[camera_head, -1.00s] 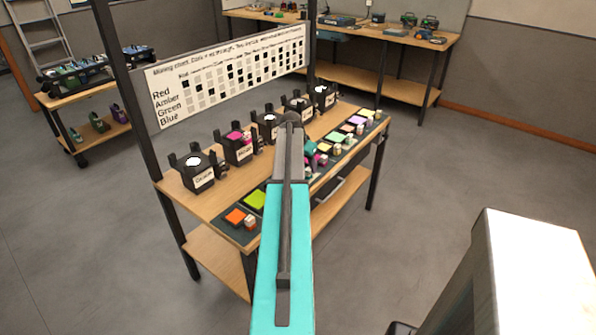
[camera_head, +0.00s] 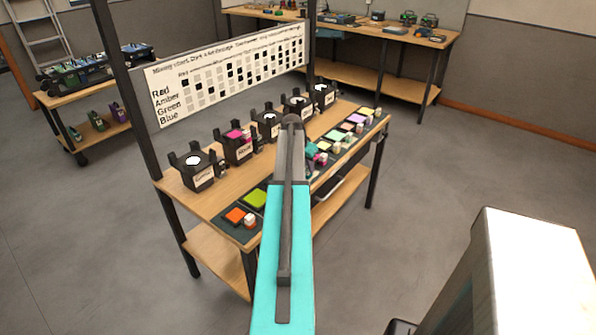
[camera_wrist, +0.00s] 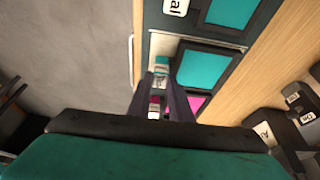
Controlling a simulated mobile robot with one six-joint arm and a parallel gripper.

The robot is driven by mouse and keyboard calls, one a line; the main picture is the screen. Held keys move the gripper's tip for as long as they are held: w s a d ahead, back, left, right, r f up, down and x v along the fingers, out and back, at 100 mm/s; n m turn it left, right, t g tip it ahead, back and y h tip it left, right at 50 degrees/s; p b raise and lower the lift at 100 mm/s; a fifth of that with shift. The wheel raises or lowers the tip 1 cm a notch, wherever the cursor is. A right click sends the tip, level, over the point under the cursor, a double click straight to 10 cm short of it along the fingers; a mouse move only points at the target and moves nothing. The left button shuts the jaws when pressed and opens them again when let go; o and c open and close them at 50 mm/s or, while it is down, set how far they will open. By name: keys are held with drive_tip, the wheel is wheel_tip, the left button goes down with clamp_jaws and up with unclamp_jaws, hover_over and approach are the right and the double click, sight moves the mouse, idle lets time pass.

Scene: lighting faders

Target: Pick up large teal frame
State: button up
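A large teal frame (camera_wrist: 203,68) lies on the dark strip in the wrist view, right of my gripper's fingertips. A second teal square (camera_wrist: 232,12) lies beyond it, beside a label ending in "al". My gripper (camera_wrist: 161,82) is open, with its two dark fingers pointing at the strip's edge. Small blocks, one teal-topped (camera_wrist: 161,64) and one with magenta (camera_wrist: 155,104), show between and just past the fingers. I cannot tell whether the fingers touch anything. In the head view a bit of teal (camera_head: 311,149) shows beside my arm, which hides most of that spot.
Black lamp housings (camera_head: 197,171) stand along the back of the wooden table (camera_head: 178,184). Orange (camera_head: 236,215) and lime (camera_head: 255,198) squares lie on the near strip. A mixing chart (camera_head: 230,75) stands behind. Open floor (camera_head: 440,170) is to the right.

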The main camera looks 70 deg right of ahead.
clamp_jaws()
drive_tip(key=shift+r, duration=0.15)
wheel_tip(320, 180, up, 10)
drive_tip(key=b, duration=0.1)
drive_tip(key=shift+b, duration=0.4)
idle(0.7)
wheel_tip(320, 180, up, 10)
drive_tip(key=p, duration=0.5)
idle(0.8)
